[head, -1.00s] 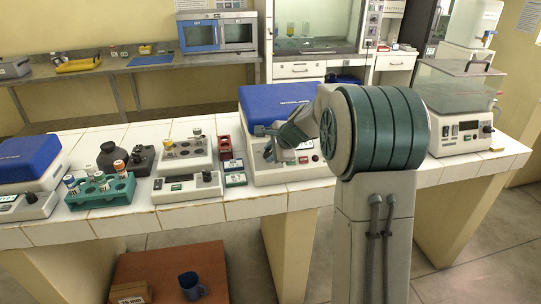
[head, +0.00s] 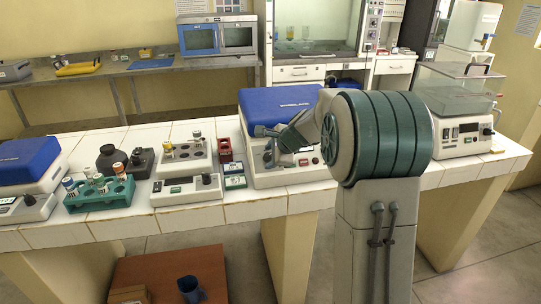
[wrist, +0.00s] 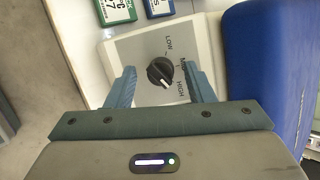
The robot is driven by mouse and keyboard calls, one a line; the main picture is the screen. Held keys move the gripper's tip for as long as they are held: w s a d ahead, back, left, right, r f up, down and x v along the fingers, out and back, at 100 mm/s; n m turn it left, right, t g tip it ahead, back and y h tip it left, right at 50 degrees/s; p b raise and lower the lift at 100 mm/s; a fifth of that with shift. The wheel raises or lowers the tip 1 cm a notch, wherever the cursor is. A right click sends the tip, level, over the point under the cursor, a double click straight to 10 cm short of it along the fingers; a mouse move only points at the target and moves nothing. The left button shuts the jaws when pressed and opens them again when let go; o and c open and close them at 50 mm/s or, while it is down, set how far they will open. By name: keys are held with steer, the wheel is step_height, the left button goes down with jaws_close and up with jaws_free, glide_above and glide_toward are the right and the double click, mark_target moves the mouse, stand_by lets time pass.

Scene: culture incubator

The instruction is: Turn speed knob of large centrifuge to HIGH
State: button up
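The large centrifuge (head: 262,178) is a pale box with a blue lid (head: 278,104), on the tiled bench behind my gripper (head: 266,144). The wrist view shows its black speed knob (wrist: 160,71) on a pale panel (wrist: 138,50) marked LOW, MID and HIGH. The knob's white mark points towards the bottom of the picture, slightly right, near the HIGH side; its exact setting is hard to tell. My gripper (wrist: 160,74) is open, with one blue-grey finger on each side of the knob and visible gaps between. The head view hides the knob.
Two small timers, green (wrist: 115,10) and blue (wrist: 158,7), lie beside the centrifuge. Left on the bench are a red rack (head: 225,150), a small device with a black knob (head: 188,192) and a green tube rack (head: 105,197). Another machine (head: 462,135) stands at right.

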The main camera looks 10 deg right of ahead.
steer(key=shift+r, duration=0.1)
steer(key=v, duration=1.3)
steer(key=shift+s+r+p, duration=0.25)
steer(key=shift+p, duration=0.1)
steer(key=shift+d, duration=0.1)
steer(key=s+a+f+n+g+h+p, duration=0.1)
steer(key=s+a+f+n+g+p, duration=0.1)
steer(key=s+n, duration=0.7)
steer(key=s+a+f+n+g+h+p, duration=0.2)
steer(key=s+n, duration=0.7)
steer(key=s, duration=1)
steer(key=shift+s+a+f+n+g+h+p, duration=0.2)
steer(key=shift+a+f+n+g+h+p, duration=0.1)
steer(key=shift+a+g+p, duration=0.25)
steer(key=shift+r, duration=0.1)
steer(key=shift+c, duration=1.3)
steer(key=shift+a, duration=0.1)
